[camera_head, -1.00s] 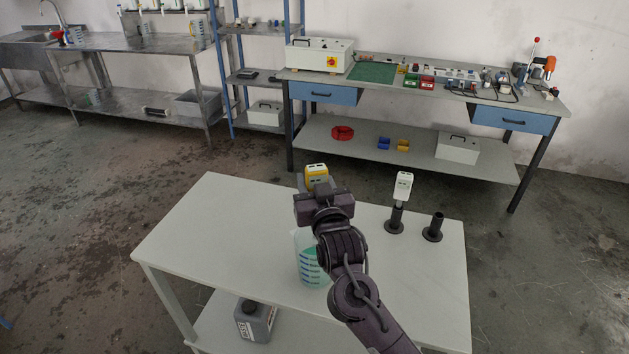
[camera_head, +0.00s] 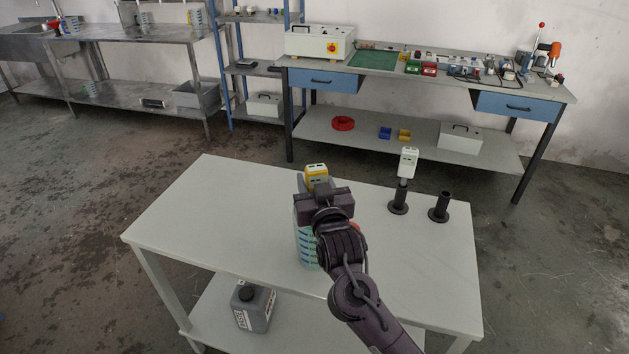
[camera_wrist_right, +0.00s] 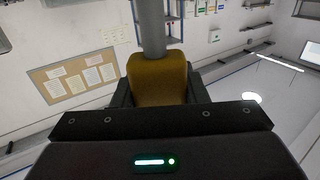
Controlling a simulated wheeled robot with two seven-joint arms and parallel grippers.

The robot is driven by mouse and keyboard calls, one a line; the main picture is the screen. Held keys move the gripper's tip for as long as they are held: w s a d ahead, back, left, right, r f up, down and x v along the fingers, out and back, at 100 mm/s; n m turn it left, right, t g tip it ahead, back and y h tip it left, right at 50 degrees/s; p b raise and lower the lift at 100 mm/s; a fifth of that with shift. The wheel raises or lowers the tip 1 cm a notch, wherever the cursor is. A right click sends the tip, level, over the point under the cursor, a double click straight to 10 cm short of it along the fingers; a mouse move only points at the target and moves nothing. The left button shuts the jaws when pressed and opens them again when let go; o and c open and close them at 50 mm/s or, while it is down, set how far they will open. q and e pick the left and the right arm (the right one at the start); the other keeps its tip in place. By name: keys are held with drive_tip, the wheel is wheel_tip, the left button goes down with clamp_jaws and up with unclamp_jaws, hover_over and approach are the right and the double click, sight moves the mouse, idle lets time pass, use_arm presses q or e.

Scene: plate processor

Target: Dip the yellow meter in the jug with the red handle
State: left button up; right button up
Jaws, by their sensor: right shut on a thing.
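The yellow meter (camera_head: 316,171) stands above the table in the head view. My right gripper (camera_head: 322,197) is shut on it. The right wrist view shows the meter's yellow body (camera_wrist_right: 157,78) between the fingers, with a grey shaft (camera_wrist_right: 151,28) extending from it. The clear jug (camera_head: 304,245) with blue markings stands on the table, behind and below my right gripper, which hides its top. A small red patch (camera_head: 355,226) beside my wrist may be its handle. The meter's lower end is hidden, so I cannot tell whether it is inside the jug. My left gripper is out of view.
A white meter (camera_head: 408,161) stands in a black holder (camera_head: 398,201) to the right, beside an empty black holder (camera_head: 440,207). The white table (camera_head: 200,215) is clear on its left side. A grey canister (camera_head: 253,307) sits on the lower shelf.

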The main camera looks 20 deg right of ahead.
wheel_tip(320, 180, down, 7)
drive_tip(key=b, duration=0.5)
drive_tip(key=shift+s, duration=0.25)
drive_tip(key=shift+a, duration=0.2)
idle(1.4)
idle(0.8)
drive_tip(key=r+p, duration=0.2)
drive_tip(key=r, duration=0.1)
drive_tip(key=r+p, duration=0.2)
drive_tip(key=p, duration=0.1)
drive_tip(key=r+p, duration=0.3)
drive_tip(key=shift+w+d+r, duration=0.15)
drive_tip(key=shift+w+r, duration=0.1)
drive_tip(key=shift+r, duration=0.1)
wheel_tip(320, 180, up, 11)
drive_tip(key=p, duration=1)
